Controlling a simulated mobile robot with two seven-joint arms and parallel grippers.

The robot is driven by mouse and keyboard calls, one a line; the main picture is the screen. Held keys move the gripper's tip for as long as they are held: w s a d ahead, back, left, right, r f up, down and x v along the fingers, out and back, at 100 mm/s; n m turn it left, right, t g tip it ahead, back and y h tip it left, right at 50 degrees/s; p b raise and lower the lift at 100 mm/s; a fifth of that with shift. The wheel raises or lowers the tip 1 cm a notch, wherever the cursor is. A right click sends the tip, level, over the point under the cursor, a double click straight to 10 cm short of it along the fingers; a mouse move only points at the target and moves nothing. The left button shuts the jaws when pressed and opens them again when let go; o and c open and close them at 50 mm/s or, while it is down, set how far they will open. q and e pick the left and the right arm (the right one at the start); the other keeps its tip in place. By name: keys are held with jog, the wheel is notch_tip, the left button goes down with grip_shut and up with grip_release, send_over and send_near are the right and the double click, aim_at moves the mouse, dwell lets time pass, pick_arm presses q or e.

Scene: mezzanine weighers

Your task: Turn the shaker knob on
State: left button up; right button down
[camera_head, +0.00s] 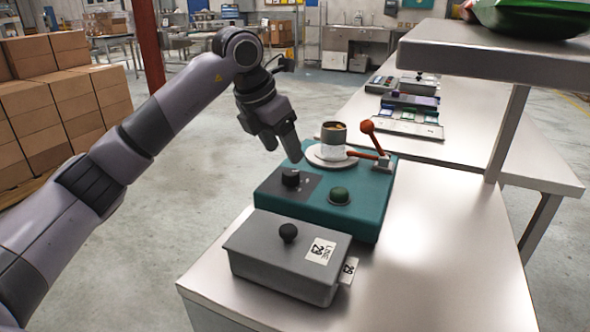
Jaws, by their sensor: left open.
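The shaker is a teal box (358,221) on the metal table. Its black knob (291,177) sits on a dark panel at the left of its top. My right gripper is not in view.
A grey lidded box (278,268) with a black ball knob and labels stands in front of the shaker. A raised metal shelf (490,58) overhangs the right. The table (440,240) is bare right of the shaker. Cardboard boxes (58,98) are stacked at left.

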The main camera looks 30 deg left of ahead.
aim_at(290, 172)
pick_arm(q)
jog(key=shift+a+f, duration=0.15)
jog(key=shift+a, duration=0.15)
jog(key=x, duration=0.6)
jog(key=shift+w+f, duration=0.15)
jog(key=shift+f, duration=0.15)
jog(key=c, duration=1)
